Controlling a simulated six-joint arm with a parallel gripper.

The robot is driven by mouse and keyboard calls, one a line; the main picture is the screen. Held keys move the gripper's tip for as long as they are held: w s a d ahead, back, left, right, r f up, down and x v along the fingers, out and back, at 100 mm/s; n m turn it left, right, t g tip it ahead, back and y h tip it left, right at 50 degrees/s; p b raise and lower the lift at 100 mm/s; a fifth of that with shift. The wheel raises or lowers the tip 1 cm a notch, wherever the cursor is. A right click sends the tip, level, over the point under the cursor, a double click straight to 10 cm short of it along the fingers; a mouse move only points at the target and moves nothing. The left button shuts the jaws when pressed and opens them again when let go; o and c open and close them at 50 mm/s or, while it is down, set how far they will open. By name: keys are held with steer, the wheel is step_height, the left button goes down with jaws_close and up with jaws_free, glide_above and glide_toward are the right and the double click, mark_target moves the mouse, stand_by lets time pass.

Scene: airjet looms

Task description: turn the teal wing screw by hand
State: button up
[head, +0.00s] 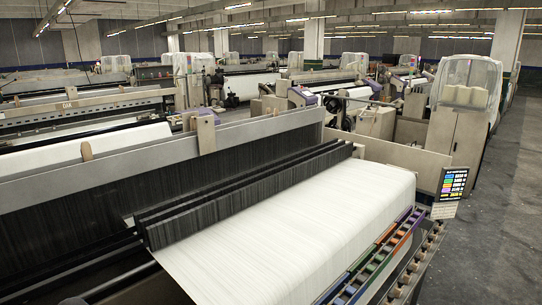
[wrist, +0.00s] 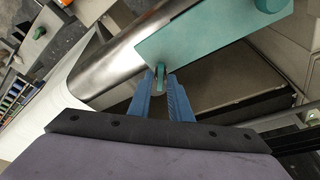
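In the wrist view, a teal wing screw (wrist: 160,78) sits at the lower left edge of a flat teal plate (wrist: 215,32). My gripper (wrist: 161,84) has two blue fingers that reach up to the screw. Its wing stands between the fingertips, with a narrow gap seeming to show on either side. The fingers look open around it, and I see no clear contact. The screw's lower part is partly hidden by the fingers. Neither the gripper nor the screw can be made out in the head view.
A second teal knob (wrist: 270,4) is at the plate's upper right. A shiny metal roller (wrist: 115,62) runs beside the plate, next to white cloth (wrist: 70,70). The head view shows a loom with white fabric (head: 300,220), a small display (head: 451,184) and open floor (head: 510,200) at right.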

steer(key=shift+r, duration=0.1)
stand_by(0.3)
steer(key=shift+r, duration=0.9)
steer(key=shift+f+b, duration=0.1)
steer(key=shift+b, duration=0.35)
